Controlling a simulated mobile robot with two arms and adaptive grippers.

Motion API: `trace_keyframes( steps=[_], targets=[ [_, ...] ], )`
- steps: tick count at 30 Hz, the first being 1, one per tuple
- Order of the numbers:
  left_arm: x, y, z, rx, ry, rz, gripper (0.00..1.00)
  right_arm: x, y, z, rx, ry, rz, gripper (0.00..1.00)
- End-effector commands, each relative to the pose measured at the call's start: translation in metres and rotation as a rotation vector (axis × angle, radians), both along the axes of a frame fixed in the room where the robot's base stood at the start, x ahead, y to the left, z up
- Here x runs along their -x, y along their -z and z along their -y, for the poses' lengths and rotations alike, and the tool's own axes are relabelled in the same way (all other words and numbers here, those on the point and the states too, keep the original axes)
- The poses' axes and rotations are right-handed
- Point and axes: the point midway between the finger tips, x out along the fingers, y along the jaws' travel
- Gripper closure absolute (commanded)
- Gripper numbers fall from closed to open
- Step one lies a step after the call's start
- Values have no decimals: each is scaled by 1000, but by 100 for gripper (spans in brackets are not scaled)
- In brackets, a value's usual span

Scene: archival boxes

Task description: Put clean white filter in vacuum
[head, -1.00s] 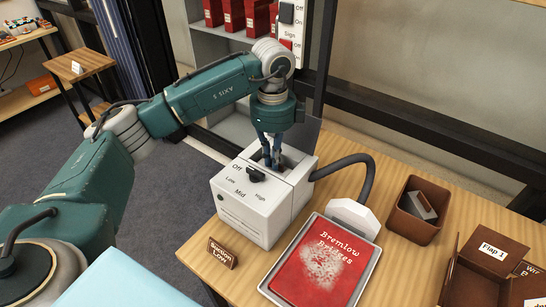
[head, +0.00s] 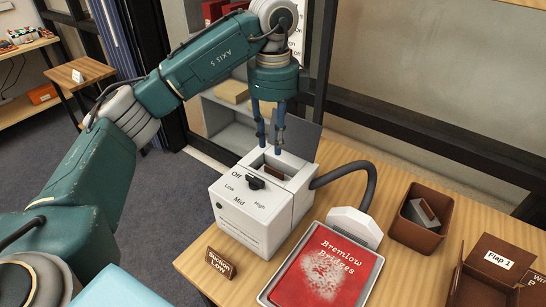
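The vacuum (head: 240,215) is a white box with a dial marked Off, Low, Mid and High. Its grey lid (head: 297,133) stands open at the back. A brown piece (head: 272,170) shows inside the top slot. My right gripper is not in view.
A grey hose (head: 371,188) runs from the vacuum to a white nozzle (head: 352,228) at a tray holding a dusty red book (head: 318,268). A "Suction Low" sign (head: 220,264) stands in front. A brown box with a "Flap 1" label (head: 497,260) is at the right.

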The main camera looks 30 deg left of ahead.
Motion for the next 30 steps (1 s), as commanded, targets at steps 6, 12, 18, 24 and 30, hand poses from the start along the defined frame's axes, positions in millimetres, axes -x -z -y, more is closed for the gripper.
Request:
trace_keyframes(
  steps=[6,12,18,24,30],
  targets=[
    [0,-28,-1,-1,-1,1,72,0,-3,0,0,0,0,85],
    [0,-31,-1,0,-1,-1,72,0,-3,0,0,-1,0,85],
    [0,-31,0,0,-1,-1,72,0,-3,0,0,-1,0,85],
    [0,-32,0,0,0,-1,72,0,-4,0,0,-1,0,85],
    [0,-59,0,0,0,0,72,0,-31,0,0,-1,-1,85]
  ],
)
